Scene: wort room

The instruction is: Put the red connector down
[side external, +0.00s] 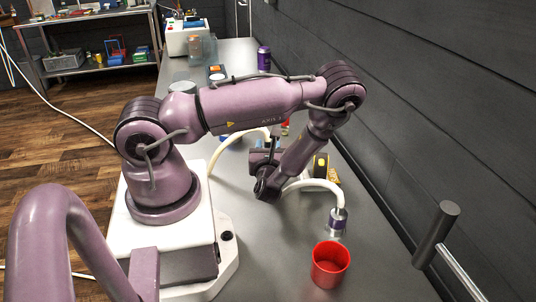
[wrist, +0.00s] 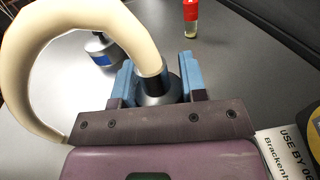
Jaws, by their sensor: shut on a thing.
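My gripper (wrist: 158,88) has its blue fingers closed on a dark grey connector (wrist: 155,90) at the end of a thick cream hose (wrist: 75,22). No red shows on the held connector; its lower part is hidden between the fingers. The hose arches up and to the left. In the side external view my gripper (side external: 266,188) is low over the grey bench, its fingertips hidden. A metal connector with a blue-purple band (side external: 337,221) ends a cream hose (side external: 318,184) to its right. A connector with a blue band (wrist: 102,50) also shows in the wrist view.
A red cup (side external: 330,264) stands at the front of the bench. A yellow and black object (side external: 321,167) lies right of my gripper. A red-capped vial (wrist: 190,14) stands beyond the fingers. A white printed label (wrist: 285,150) is at lower right. A purple can (side external: 264,58) stands farther back.

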